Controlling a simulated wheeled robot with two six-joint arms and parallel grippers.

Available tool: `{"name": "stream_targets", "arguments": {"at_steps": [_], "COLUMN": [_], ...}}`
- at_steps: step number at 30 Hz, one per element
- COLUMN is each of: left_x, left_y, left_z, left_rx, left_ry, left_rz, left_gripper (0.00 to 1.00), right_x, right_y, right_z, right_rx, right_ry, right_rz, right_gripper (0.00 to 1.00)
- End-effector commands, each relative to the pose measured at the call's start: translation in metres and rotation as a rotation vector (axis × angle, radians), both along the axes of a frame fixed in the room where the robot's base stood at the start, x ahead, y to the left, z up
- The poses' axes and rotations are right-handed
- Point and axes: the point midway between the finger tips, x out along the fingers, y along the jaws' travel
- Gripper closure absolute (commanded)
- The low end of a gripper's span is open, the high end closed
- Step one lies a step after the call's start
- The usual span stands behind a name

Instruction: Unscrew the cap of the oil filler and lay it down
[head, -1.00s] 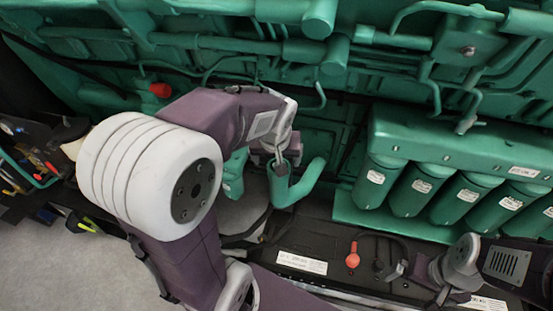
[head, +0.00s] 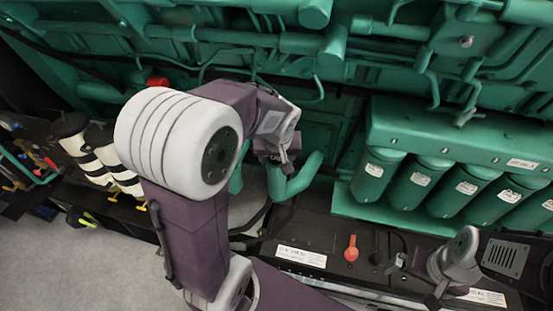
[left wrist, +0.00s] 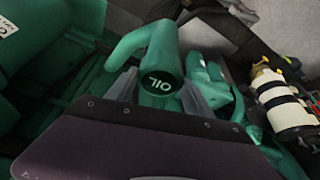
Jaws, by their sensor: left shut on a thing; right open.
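The green oil filler is a bent pipe (head: 305,177) at the engine's lower side, just left of the filter row. It also shows in the left wrist view (left wrist: 128,50). Its round green cap (left wrist: 161,84), lettered OIL, faces the left wrist camera and appears to sit on the pipe's end. My left gripper (head: 285,160) is shut on the cap, one finger on each side of it in the left wrist view (left wrist: 161,92). The cap is mostly hidden by the gripper in the head view. My right gripper (head: 416,279) is open and empty above the black battery.
Several green filters (head: 413,183) hang to the right. The black battery (head: 320,232) with a red terminal cover (head: 351,248) lies below. Black-and-cream cylinders (head: 93,150) stand on a tool shelf at left. Grey floor (head: 110,260) is bare at lower left.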

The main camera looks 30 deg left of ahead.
Motion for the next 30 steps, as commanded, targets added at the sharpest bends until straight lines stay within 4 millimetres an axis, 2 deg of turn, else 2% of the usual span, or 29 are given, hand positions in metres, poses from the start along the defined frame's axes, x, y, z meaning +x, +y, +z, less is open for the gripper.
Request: {"name": "stream_targets", "arguments": {"at_steps": [1, 4, 8, 16, 20, 24, 30], "left_x": [0.002, 0.003, 0.003, 0.003, 0.006, 0.006, 0.006], "left_y": [-0.001, -0.002, -0.001, -0.002, -0.003, -0.003, -0.003], "left_z": [-0.009, -0.005, 0.0, 0.001, 0.0, 0.003, 0.003], "left_rx": [0.003, 0.005, 0.004, 0.003, 0.004, 0.005, 0.004], "left_ry": [-0.007, -0.007, -0.005, -0.005, -0.007, -0.006, -0.008], "left_rz": [0.058, 0.204, 0.309, 0.336, 0.531, 0.701, 0.718], "left_gripper": [0.82, 0.82, 0.82, 0.82, 0.82, 0.82, 0.82], "right_x": [0.0, 0.0, 0.0, 0.0, 0.0, 0.0, 0.0], "right_y": [0.0, 0.0, 0.0, 0.0, 0.0, 0.0, 0.0], "right_z": [-0.02, -0.03, -0.03, -0.031, -0.04, -0.037, -0.037], "right_rx": [0.0, 0.0, 0.0, 0.0, 0.0, 0.0, 0.0], "right_ry": [0.001, 0.001, 0.001, 0.001, 0.001, 0.001, 0.001], "right_rz": [0.0, 0.0, 0.0, 0.0, 0.0, 0.0, 0.0], "right_gripper": [0.0, 0.0, 0.0, 0.0, 0.0, 0.0, 0.0]}}
